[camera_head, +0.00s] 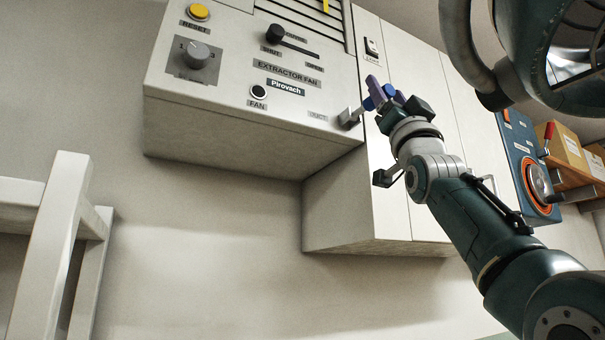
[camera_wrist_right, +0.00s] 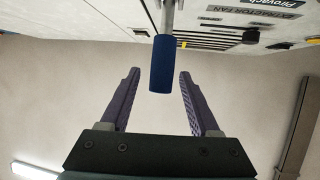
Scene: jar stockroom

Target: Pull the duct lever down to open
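The duct lever shows in the right wrist view as a dark blue handle (camera_wrist_right: 162,63) on a grey metal stem. In the head view its blue handle (camera_head: 378,97) is partly hidden by my right gripper (camera_head: 383,92), and its stem meets the panel's lower right corner beside a small, faint label (camera_head: 318,115). My right gripper is open. Its two purple fingers stand on either side of the handle's free end, with a visible gap on each side in the wrist view (camera_wrist_right: 160,73). My left gripper is not in view.
The extractor fan panel (camera_head: 240,123) carries a yellow reset button (camera_head: 198,12), a grey knob (camera_head: 197,54), a black slider (camera_head: 276,33) and a fan button (camera_head: 258,91). Pale cabinets (camera_head: 325,209) stand right of it. A white frame (camera_head: 50,240) stands at left. Open space lies below the panel.

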